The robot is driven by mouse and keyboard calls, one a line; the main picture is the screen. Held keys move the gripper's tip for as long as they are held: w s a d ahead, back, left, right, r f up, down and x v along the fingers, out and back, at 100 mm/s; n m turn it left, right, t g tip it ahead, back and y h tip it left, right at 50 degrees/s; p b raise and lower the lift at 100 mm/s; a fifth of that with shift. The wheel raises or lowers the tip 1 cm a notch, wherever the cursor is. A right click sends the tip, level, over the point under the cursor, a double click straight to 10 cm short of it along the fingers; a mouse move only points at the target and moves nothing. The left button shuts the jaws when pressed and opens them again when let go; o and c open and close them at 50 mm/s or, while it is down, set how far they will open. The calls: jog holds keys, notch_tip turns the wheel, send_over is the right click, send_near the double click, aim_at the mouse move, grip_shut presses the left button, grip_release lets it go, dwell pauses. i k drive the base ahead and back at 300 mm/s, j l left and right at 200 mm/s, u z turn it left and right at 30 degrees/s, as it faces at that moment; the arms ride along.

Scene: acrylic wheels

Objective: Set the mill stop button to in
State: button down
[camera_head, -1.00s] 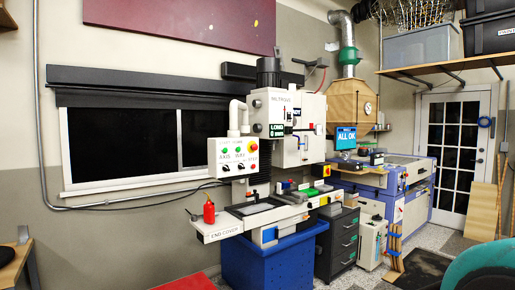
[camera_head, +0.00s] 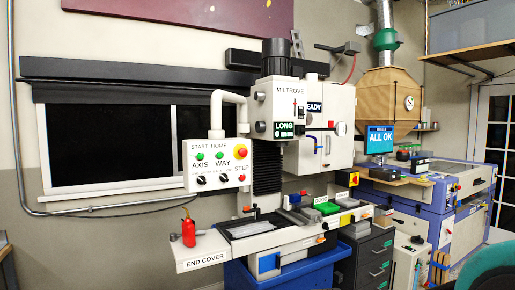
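The mill (camera_head: 284,105), marked MILTROVE, stands against the wall. Its white control panel (camera_head: 215,187) hangs at the mill's left side. A large red button with a yellowish ring (camera_head: 240,152) sits at the panel's upper right and looks like the stop button; I cannot tell whether it is in or out. Two green buttons sit to its left, with two dark knobs below them. A smaller red button (camera_head: 242,178) is under the STEP label. My gripper is not in view.
The mill's table with its END COVER plate (camera_head: 205,260) juts out below the panel, with a red bottle (camera_head: 189,231) on it. A blue base (camera_head: 290,276) is underneath. A blue machine (camera_head: 425,200) with an ALL OK screen (camera_head: 380,140) stands at right.

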aim_at(243, 152)
jog(key=i+l, duration=0.2)
jog(key=l, duration=0.15)
jog(key=i+l+u, duration=0.1)
jog(key=l, duration=0.25)
jog(key=i+l, duration=0.2)
jog(key=l, duration=0.15)
jog(key=i+l+u, duration=0.1)
jog(key=l, duration=0.3)
jog(key=i+l, duration=0.25)
jog(key=i+l+u, duration=0.1)
jog(key=l, duration=0.4)
